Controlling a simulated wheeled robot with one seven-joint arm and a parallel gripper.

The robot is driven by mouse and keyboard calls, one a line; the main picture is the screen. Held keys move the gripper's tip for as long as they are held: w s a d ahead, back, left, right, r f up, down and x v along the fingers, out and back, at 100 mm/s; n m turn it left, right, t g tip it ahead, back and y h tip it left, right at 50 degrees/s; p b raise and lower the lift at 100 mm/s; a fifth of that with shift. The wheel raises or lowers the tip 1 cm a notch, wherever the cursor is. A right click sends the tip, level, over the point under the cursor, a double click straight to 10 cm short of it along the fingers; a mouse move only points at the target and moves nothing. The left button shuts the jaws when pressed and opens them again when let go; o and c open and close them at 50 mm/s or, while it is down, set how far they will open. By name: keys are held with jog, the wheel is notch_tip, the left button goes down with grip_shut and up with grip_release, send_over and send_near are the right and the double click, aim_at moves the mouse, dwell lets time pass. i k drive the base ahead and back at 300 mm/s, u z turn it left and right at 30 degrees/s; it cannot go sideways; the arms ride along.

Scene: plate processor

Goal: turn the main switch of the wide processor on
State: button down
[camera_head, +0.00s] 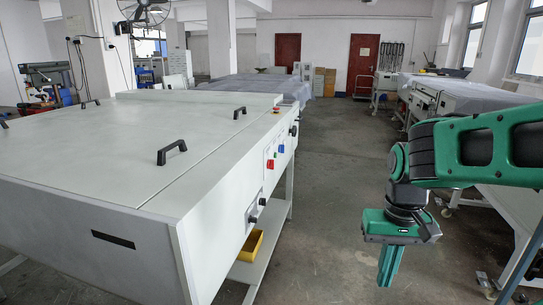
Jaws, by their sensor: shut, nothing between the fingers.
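A wide white processor (110,155) fills the left half of the head view, with black handles on its flat lid. Its right side faces the aisle and carries small red, blue and green controls (270,163), black knobs (252,218) lower and nearer, and another dark knob (293,130) near the far end. I cannot tell which of these is the main switch, or its position. My gripper (388,268) hangs pointing down in the aisle, right of the processor and apart from it. Its green fingers are together, with nothing seen between them.
A yellow bin (245,246) sits on the low shelf under the processor's side. Covered machines (455,95) stand along the right wall, and another covered one (250,87) stands behind the processor. The grey floor (325,180) of the aisle between is clear.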

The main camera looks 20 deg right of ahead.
aim_at(270, 164)
jog(key=k, duration=0.5)
jog(key=z, duration=0.75)
jog(key=i, duration=1.7)
jog(key=u, duration=0.65)
